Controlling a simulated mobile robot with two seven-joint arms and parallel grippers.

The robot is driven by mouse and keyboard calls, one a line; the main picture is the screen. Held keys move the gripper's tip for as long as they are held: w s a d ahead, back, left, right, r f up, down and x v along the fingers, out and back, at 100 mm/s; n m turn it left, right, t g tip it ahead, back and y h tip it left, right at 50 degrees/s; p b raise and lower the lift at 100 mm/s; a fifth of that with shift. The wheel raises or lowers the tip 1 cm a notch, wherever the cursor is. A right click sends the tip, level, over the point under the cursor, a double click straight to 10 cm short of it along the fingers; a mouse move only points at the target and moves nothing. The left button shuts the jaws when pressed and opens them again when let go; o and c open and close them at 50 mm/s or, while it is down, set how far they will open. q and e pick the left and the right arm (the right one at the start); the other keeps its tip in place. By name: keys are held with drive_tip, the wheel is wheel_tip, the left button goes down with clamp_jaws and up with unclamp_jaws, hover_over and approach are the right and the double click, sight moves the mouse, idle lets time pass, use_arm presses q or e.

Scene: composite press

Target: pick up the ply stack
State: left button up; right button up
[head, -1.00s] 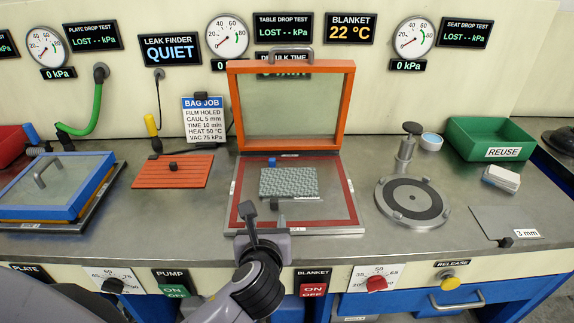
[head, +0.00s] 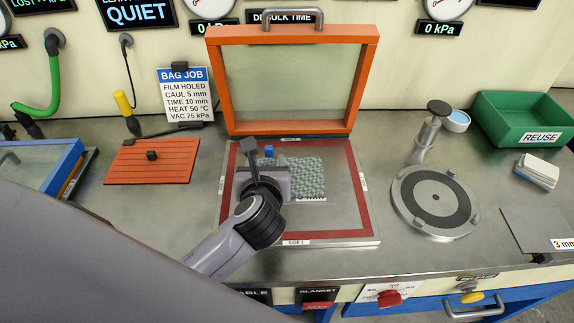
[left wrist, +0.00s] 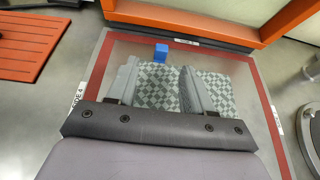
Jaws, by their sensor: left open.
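The ply stack (head: 308,175) is a flat grey-green checkered woven sheet on the open press table (head: 350,215), inside its red border. A small blue block (head: 268,151) sits at the stack's back left edge.
The orange-framed lid (head: 365,85) stands open behind the table. An orange ribbed plate (head: 165,165) lies to the left. A round grey fixture (head: 436,200) and a green REUSE bin (head: 520,115) are to the right.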

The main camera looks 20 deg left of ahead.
sight(269, 150)
use_arm(q)
drive_tip(key=shift+x, duration=3.15)
drive_tip(key=shift+d, duration=0.1)
clamp_jaws()
